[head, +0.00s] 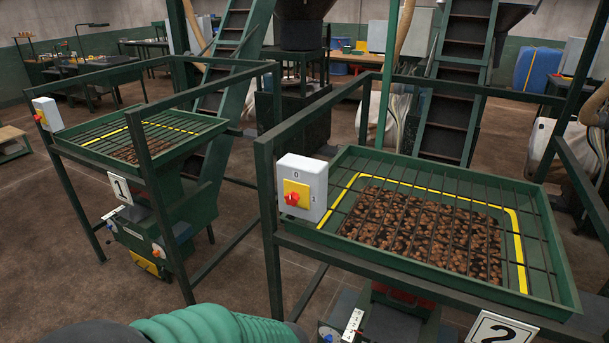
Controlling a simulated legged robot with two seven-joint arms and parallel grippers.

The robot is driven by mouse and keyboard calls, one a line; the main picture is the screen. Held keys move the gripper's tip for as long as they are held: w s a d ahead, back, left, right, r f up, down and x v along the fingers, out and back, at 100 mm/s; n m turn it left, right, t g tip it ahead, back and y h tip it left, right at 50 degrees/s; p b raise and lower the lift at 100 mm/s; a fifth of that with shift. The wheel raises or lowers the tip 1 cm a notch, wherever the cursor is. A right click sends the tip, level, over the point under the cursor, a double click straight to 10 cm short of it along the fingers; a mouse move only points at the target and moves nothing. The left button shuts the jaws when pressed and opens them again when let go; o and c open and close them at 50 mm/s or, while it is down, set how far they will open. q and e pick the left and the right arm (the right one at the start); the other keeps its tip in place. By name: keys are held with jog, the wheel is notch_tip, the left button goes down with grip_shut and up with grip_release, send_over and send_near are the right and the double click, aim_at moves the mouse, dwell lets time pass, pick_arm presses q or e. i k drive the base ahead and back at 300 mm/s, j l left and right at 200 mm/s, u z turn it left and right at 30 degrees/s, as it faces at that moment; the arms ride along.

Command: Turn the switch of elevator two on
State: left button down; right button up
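The switch of elevator two is a red knob (292,199) on a yellow plate on a white box (313,181). The box is fixed to the green frame at the left corner of the elevator two hopper (562,262). A "0" is printed above the plate and a smaller mark, which looks like "1", is at its right. I cannot tell clearly which mark the knob points to. The sign "2" (499,330) hangs at the hopper's front edge. Neither of my grippers is in view.
Elevator one's hopper (205,125) stands at left with sign "1" (121,190) and a similar switch box (47,114). Green frame posts and rails surround both hoppers. A teal ribbed tube (215,325) crosses the bottom left. Brown floor is open between the frames.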

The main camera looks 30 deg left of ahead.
aim_at(292, 198)
jog(key=u, duration=1.05)
